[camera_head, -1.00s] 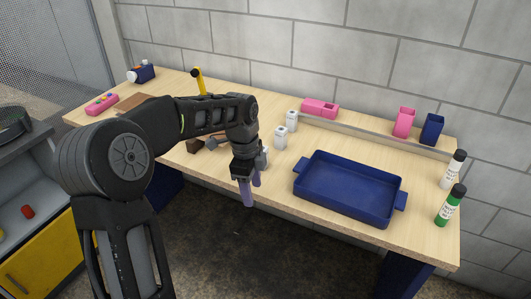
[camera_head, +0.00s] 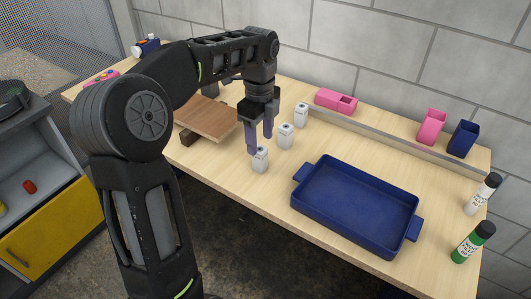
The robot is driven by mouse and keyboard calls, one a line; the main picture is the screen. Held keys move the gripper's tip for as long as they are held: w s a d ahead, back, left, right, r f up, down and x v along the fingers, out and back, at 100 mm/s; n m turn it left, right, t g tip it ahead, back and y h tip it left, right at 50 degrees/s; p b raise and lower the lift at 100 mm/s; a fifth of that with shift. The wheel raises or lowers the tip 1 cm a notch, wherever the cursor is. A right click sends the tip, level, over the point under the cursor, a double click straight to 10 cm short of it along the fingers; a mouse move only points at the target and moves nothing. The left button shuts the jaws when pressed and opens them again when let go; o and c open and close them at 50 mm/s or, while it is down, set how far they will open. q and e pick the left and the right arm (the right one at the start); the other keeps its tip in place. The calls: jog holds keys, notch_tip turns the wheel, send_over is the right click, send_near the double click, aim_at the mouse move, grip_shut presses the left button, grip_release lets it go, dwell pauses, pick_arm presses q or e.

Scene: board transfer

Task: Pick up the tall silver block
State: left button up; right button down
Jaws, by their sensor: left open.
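Three silver-white blocks stand upright in a slanting row on the wooden table: a near one (camera_head: 260,160), a middle one (camera_head: 286,136) and a far one (camera_head: 301,115). I cannot tell surely which is the tallest. My left gripper (camera_head: 260,142) points down with its two purple-grey fingers apart. Its fingertips are at the top of the near block, in front of or just above it; whether they touch cannot be told. Nothing is held between them. My right gripper is out of view.
A blue tray (camera_head: 299,207) lies right of the blocks. A wooden board (camera_head: 208,118) lies left of them. Pink (camera_head: 432,127) and blue (camera_head: 463,139) holders and a pink box (camera_head: 336,101) stand at the back. White-labelled (camera_head: 482,194) and green (camera_head: 473,242) bottles stand far right.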

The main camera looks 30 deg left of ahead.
aim_at(260, 159)
pick_arm(q)
jog(key=shift+s, duration=0.15)
jog(key=shift+f, duration=1.3)
jog(key=shift+f+p, duration=0.45)
jog(key=shift+f, duration=2.2)
jog(key=shift+s, duration=0.1)
grip_shut()
jog(key=shift+r, duration=0.1)
